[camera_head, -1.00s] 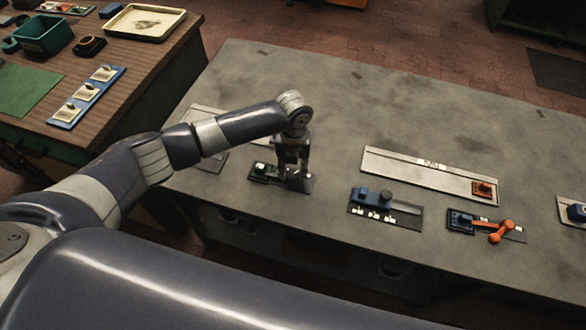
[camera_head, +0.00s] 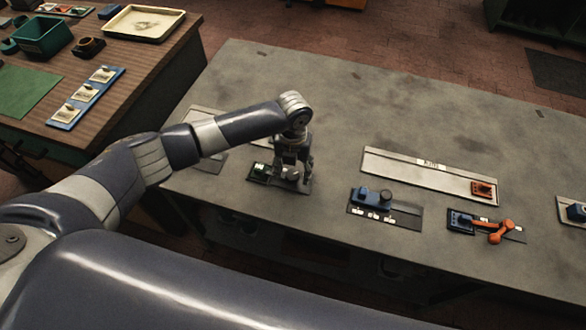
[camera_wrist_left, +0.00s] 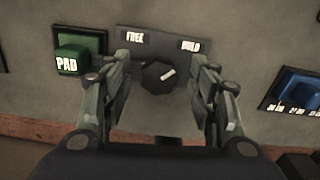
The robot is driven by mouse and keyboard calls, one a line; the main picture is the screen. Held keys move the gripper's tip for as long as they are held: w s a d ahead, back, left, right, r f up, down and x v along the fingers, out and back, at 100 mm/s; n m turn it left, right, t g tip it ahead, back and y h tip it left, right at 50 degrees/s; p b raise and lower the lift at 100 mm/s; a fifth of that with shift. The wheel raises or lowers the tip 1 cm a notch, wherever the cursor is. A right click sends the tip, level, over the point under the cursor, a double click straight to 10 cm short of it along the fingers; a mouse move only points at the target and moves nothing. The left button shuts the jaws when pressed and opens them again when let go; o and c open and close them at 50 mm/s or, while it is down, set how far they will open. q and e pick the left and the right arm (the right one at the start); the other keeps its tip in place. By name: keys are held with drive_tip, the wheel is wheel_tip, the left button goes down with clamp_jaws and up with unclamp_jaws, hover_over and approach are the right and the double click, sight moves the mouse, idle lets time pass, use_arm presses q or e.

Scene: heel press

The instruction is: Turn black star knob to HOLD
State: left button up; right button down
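The black star knob (camera_wrist_left: 158,79) sits on a dark panel (camera_wrist_left: 137,42) in the left wrist view, with FREE (camera_wrist_left: 134,37) at upper left and HOLD (camera_wrist_left: 190,46) at upper right. Its white pointer mark slants up and right, towards HOLD. My left gripper (camera_wrist_left: 163,66) is open, with one finger on each side of the knob and a visible gap to each. In the head view, my left gripper (camera_head: 292,163) hangs over the panel (camera_head: 306,187) and partly hides the knob. My right gripper is not in view.
To the right are a blue device (camera_head: 372,198), an orange-handled device (camera_head: 496,230) and a long plate (camera_head: 420,168) with an orange block. The grey table (camera_head: 320,90) behind is clear.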

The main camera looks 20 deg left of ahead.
sight(293, 173)
use_arm(q)
drive_tip(key=shift+w+r, duration=0.1)
drive_tip(key=shift+r, duration=0.05)
wheel_tip(293, 173, up, 12)
idle(0.5)
drive_tip(key=shift+f, duration=0.2)
idle(0.5)
